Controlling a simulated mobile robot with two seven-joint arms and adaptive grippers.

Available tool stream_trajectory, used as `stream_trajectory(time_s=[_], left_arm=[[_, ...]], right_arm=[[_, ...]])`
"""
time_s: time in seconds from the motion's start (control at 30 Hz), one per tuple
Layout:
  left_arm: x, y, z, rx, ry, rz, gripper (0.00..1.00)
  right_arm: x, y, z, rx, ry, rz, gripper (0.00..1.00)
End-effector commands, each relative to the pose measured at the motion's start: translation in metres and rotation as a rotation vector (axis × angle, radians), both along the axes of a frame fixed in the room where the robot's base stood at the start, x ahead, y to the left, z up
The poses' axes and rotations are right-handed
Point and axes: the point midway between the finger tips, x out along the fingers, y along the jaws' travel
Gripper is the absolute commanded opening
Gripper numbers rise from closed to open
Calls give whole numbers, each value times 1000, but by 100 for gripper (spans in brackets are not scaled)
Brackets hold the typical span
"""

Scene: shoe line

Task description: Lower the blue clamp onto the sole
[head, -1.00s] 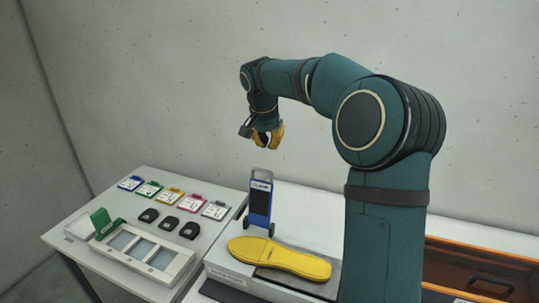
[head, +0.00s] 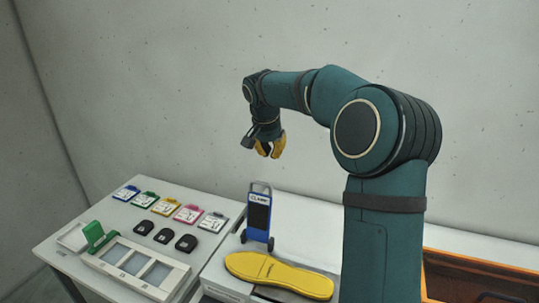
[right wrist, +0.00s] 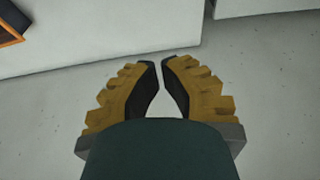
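The blue clamp (head: 258,216) stands upright, raised, at the back of its station. The yellow sole (head: 280,276) lies flat in front of the clamp's foot; the clamp's upper part is clear of it. My right gripper (head: 271,148) hangs in the air above the clamp, apart from it, fingers pointing down. In the right wrist view the right gripper (right wrist: 160,64) shows a narrow gap between its fingertips, with nothing between them. Neither clamp nor sole shows in that view. My left gripper is not in view.
A grey side table (head: 48,247) at left carries several coloured cards, black pieces (head: 164,236) and a tray with a green part (head: 98,238). An orange-edged bin (head: 470,258) is at right, partly hidden by my right arm. Air around the clamp is free.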

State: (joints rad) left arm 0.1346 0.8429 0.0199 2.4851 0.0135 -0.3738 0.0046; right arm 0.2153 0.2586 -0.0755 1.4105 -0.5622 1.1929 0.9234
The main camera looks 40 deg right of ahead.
Motion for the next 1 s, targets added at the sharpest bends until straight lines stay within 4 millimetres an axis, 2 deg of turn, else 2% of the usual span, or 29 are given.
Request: stream_trajectory(time_s=[0.1, 0.37, 0.63, 1.0], left_arm=[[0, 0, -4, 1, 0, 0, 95], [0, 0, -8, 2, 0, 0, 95], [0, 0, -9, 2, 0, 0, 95], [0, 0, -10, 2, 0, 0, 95]], right_arm=[[3, -7, -25, 0, 3, -1, 0], [9, -20, -73, 1, 4, -2, 0], [-5, 9, -71, 1, -2, 1, 0], [-8, 16, -71, -1, -1, -1, 0]])
